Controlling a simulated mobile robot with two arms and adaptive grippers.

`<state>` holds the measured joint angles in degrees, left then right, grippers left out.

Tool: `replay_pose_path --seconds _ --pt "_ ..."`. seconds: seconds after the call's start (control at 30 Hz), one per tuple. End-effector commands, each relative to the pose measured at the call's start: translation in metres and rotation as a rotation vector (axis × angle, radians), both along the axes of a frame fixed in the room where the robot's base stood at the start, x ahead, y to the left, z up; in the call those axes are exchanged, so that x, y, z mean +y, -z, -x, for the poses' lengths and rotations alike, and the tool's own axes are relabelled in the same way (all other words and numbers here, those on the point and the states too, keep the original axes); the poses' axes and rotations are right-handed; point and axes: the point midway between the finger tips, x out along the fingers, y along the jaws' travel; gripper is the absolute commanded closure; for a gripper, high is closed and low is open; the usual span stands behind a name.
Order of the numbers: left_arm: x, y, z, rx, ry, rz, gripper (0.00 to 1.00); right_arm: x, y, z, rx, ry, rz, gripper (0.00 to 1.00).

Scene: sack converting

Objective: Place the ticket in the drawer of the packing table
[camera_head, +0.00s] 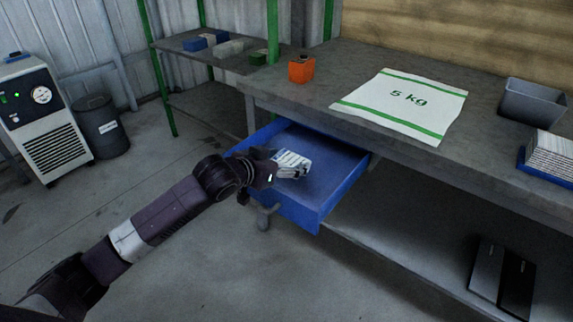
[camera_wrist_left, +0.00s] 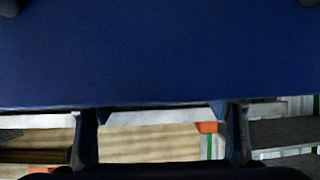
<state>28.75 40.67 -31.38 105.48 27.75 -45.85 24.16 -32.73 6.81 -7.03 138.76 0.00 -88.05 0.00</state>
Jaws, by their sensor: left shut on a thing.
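The packing table (camera_head: 350,90) has its blue drawer (camera_head: 318,200) pulled open at the left end. The ticket (camera_head: 292,159), a small white card with printed lines, is over the inside of the drawer. My left gripper (camera_head: 290,172) reaches over the drawer's left side and is shut on the ticket; I cannot tell whether the ticket touches the drawer floor. In the left wrist view, a blue surface fills the upper part and the left gripper's fingers (camera_wrist_left: 161,140) show below. The ticket cannot be clearly made out there. My right gripper is not in view.
On the tabletop are an orange block (camera_head: 301,69), a white 5 kg sack (camera_head: 402,103), a grey bin (camera_head: 531,103) and a blue tray (camera_head: 545,171) of white sheets. Dark flat items (camera_head: 502,278) lie on the lower shelf.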

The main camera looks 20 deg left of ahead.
Motion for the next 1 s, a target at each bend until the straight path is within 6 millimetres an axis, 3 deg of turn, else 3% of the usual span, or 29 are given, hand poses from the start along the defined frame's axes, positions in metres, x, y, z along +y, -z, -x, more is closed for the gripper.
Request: replay_pose_path --seconds 0.37,0.83,0.87,1.0 --pt "0.0 0.006 0.0 0.0 -0.001 0.0 0.55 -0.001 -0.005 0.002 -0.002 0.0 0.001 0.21" --pt "0.0 0.017 0.0 -0.001 -0.001 0.0 0.55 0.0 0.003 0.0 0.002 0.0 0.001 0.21" --pt "0.0 0.017 0.0 0.0 -0.001 0.0 0.3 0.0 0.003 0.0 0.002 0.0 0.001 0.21" --pt "0.0 0.017 0.0 0.0 -0.001 0.0 0.14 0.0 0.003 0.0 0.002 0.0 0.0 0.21"
